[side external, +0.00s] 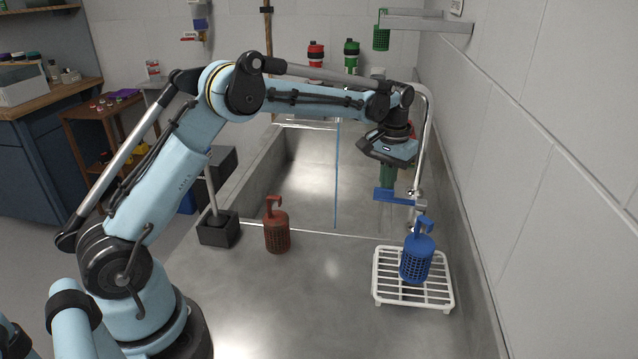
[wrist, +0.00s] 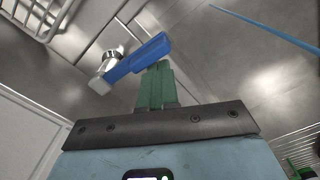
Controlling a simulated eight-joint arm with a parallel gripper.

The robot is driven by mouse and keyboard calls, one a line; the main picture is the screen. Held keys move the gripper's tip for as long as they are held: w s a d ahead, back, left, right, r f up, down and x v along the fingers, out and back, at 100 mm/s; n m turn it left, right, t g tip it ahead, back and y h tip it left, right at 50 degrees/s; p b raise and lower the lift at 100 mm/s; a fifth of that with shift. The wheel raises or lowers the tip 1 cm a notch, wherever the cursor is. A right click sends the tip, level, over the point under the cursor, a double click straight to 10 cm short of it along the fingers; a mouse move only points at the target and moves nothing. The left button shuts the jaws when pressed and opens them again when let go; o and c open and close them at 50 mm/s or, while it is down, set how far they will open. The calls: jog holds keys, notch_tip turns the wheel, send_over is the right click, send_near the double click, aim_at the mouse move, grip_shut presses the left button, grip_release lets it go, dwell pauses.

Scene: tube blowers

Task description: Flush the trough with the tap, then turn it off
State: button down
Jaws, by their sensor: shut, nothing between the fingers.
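The trough (side external: 312,175) is a grey steel basin set in the bench. The tap (side external: 427,120) is a tall silver pipe at its right side, with a blue lever (side external: 393,195) low at its front. In the wrist view the lever (wrist: 138,58) points up and right from its silver stem. My gripper (side external: 387,184) has green fingers pointing down, shut and empty, just behind the lever. In the wrist view the fingertips (wrist: 159,66) are very close to the lever; I cannot tell if they touch.
A blue caged item (side external: 417,258) stands on a white rack (side external: 381,292) at the front right. A brown-red one (side external: 277,232) stands on the bench front. The wall (side external: 540,170) closes the right side.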

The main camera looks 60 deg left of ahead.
jog(key=shift+s, duration=0.1)
dwell(0.3)
notch_tip(320, 180, up, 7)
jog(key=shift+w+a, duration=0.35)
jog(key=shift+w, duration=0.1)
dwell(1.2)
